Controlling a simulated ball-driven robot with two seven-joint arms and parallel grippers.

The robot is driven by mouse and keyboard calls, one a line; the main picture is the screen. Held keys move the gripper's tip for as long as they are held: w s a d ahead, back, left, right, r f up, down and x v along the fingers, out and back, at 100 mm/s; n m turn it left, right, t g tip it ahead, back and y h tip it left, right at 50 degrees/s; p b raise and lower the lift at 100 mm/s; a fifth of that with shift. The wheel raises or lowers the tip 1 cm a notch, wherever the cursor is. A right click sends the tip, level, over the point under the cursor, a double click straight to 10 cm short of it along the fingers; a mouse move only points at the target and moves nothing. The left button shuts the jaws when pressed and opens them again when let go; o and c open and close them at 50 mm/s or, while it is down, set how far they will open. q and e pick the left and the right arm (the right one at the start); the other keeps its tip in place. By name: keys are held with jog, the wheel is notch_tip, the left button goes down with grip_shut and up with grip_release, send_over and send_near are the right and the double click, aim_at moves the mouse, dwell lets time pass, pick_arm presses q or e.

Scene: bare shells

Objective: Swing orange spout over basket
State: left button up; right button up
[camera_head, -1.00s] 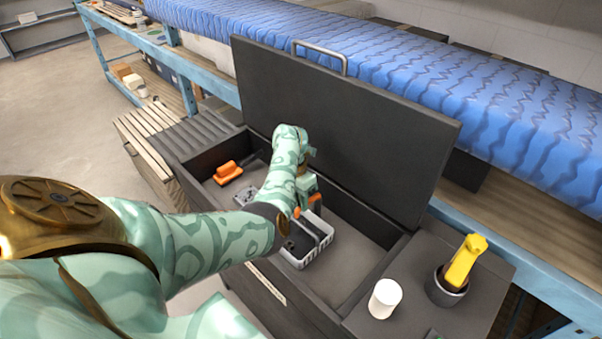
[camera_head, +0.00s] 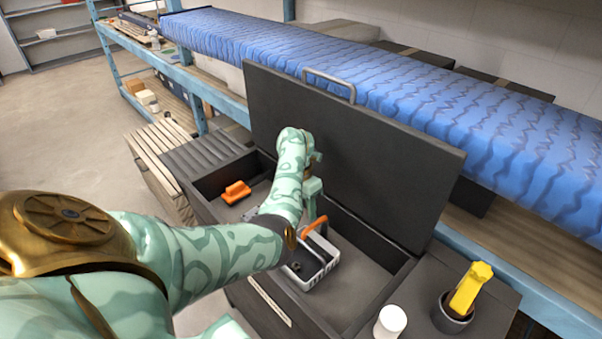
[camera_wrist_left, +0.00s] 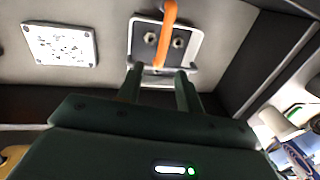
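The orange spout (camera_head: 315,226) is a thin bar across the white-rimmed basket (camera_head: 330,266) inside the open dark chest. In the left wrist view the spout (camera_wrist_left: 168,32) reaches over the basket (camera_wrist_left: 193,45), in which two small round knobs show. My left gripper (camera_wrist_left: 160,76) is open, with a gap between its fingers. Its tips are at the basket's near rim in that view, around the lower end of the spout; I cannot tell whether they touch. In the head view my left gripper (camera_head: 312,208) is partly hidden by my arm. My right gripper is not in view.
The chest's raised lid (camera_head: 350,150) stands close behind my arm. An orange block (camera_head: 236,192) lies in the chest's left part. A white cylinder (camera_head: 390,321) and a dark pot (camera_head: 452,315) with a yellow thing stand at right. A speckled white plate (camera_wrist_left: 62,45) is beside the basket.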

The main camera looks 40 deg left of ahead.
pick_arm(q)
notch_tip(320, 180, up, 10)
jog(key=a+p, duration=0.2)
jog(key=p, duration=0.1)
jog(key=shift+r, duration=0.25)
jog(key=shift+f, duration=0.1)
